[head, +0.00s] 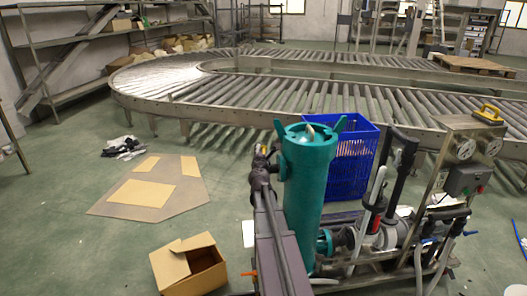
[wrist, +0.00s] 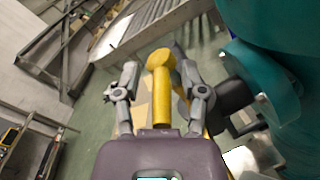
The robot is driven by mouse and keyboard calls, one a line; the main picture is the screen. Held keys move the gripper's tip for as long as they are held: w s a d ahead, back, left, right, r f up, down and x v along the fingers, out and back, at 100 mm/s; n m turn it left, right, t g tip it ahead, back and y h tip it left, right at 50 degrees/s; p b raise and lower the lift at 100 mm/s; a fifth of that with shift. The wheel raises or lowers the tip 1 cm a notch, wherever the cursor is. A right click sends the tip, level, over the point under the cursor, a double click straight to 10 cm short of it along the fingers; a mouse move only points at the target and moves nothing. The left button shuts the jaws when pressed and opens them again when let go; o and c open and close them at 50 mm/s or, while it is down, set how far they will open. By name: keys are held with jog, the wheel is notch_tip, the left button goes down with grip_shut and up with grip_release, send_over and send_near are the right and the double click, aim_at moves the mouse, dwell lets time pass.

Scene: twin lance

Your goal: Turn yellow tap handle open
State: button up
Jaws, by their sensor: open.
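The yellow tap handle (wrist: 161,88) shows in the wrist view as a straight bar with a wider far end. My gripper (wrist: 157,72) is open, with one grey finger on each side of the handle. A gap shows on the left side; the right finger is closer, and I cannot tell whether it touches. The teal cylinder (wrist: 285,75) stands close on the right. In the head view the tall teal cylinder (head: 308,190) stands beside dark parts, where the handle is too small and covered to make out clearly.
A blue crate (head: 350,185) stands behind the cylinder. A pump rig with gauges (head: 465,148) and hoses is on the right, with a separate yellow item (head: 488,114) on top. An open cardboard box (head: 188,264) lies front left. A roller conveyor (head: 270,112) curves behind.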

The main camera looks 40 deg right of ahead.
jog(key=shift+d, duration=0.1)
grip_shut()
jog(key=shift+w, duration=0.1)
dwell(0.3)
